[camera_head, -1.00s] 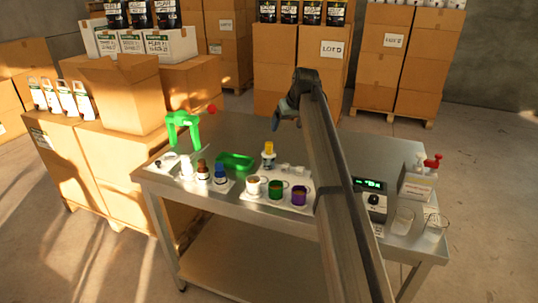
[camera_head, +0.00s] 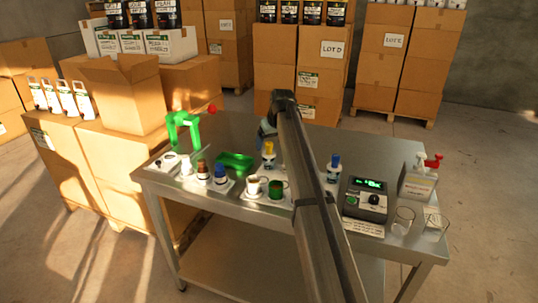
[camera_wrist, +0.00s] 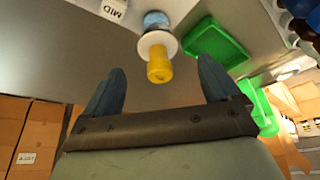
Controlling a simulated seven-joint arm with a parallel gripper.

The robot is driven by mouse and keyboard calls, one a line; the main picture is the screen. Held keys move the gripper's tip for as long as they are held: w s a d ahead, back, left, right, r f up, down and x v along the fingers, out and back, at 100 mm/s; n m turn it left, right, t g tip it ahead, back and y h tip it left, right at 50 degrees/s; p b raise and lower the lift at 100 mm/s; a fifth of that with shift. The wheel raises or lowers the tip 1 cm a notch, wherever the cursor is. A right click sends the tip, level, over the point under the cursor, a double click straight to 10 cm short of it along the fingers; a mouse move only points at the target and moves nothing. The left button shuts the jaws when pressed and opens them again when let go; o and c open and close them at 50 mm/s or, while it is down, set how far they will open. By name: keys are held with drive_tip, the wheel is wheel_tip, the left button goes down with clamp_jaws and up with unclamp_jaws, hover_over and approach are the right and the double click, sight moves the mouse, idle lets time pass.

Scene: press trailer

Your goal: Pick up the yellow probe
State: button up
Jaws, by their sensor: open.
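The yellow probe (camera_head: 268,149) stands upright on the metal table, with a yellow top over a white collar and a blue-and-white lower part. In the wrist view the yellow probe (camera_wrist: 158,62) lies ahead of and roughly between my fingers, apart from them. My gripper (camera_wrist: 160,85) is open and empty, with two dark blue-grey fingers.
A green tray (camera_head: 236,161) lies left of the probe, with a green stand (camera_head: 183,124) beyond. Bottles and cups (camera_head: 253,186) line the front edge. A blue-topped probe (camera_head: 334,167) and a meter (camera_head: 366,200) stand to the right. The table's back is clear.

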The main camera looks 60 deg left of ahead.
sight(270, 144)
drive_tip(key=shift+a+x, duration=0.1)
drive_tip(key=shift+x, duration=1.2)
drive_tip(key=shift+a+x, duration=0.15)
drive_tip(key=shift+x, duration=1.15)
drive_tip(key=shift+w+r, duration=0.1)
drive_tip(key=shift+r, duration=0.05)
drive_tip(key=c, duration=1.2)
